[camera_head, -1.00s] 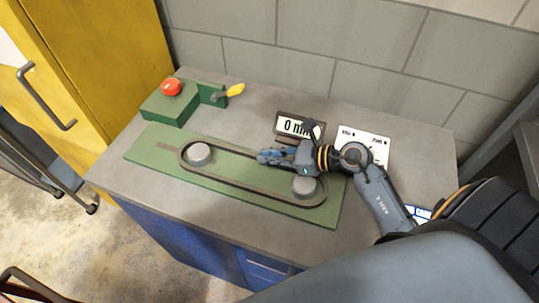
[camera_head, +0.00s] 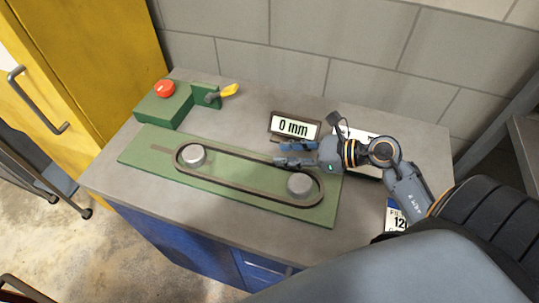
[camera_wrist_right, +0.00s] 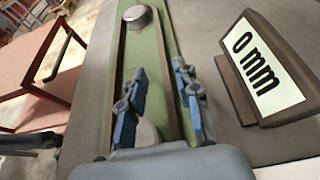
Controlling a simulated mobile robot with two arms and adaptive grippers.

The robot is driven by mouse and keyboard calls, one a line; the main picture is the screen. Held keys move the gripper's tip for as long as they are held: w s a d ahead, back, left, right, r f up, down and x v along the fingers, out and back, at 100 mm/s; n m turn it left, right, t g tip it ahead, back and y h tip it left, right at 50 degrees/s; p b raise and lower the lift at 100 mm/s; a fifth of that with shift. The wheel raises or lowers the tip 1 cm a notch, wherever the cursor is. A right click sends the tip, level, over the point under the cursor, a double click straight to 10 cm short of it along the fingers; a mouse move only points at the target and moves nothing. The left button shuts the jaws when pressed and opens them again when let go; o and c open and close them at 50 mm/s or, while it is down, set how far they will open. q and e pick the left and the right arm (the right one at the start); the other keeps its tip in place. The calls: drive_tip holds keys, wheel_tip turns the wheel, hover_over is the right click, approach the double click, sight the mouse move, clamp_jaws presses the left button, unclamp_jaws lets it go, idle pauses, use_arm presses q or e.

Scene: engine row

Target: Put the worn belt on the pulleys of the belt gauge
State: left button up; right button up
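The worn belt (camera_head: 240,188), a thin dark loop, encircles both grey pulleys of the belt gauge, the left pulley (camera_head: 194,155) and the right pulley (camera_head: 299,184). Small gaps show between belt and pulleys at the outer ends; I cannot tell how high it sits. The gauge's green board (camera_head: 150,146) lies on the bench. The display (camera_head: 294,127) reads 0 mm. My right gripper (camera_head: 278,154) hovers over the belt's far strand near the right pulley. Its fingers are apart and empty in the right wrist view (camera_wrist_right: 160,90). My left gripper is not visible.
A green block with a red button (camera_head: 165,88) and a yellow-handled lever (camera_head: 229,90) stands at the back left. A white card (camera_head: 366,171) lies behind my right arm, and another sign (camera_head: 396,216) is at the right. The grey bench (camera_head: 240,233) is clear in front.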

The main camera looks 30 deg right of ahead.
drive_tip(key=shift+b+v, duration=0.5)
drive_tip(key=shift+v, duration=2.2)
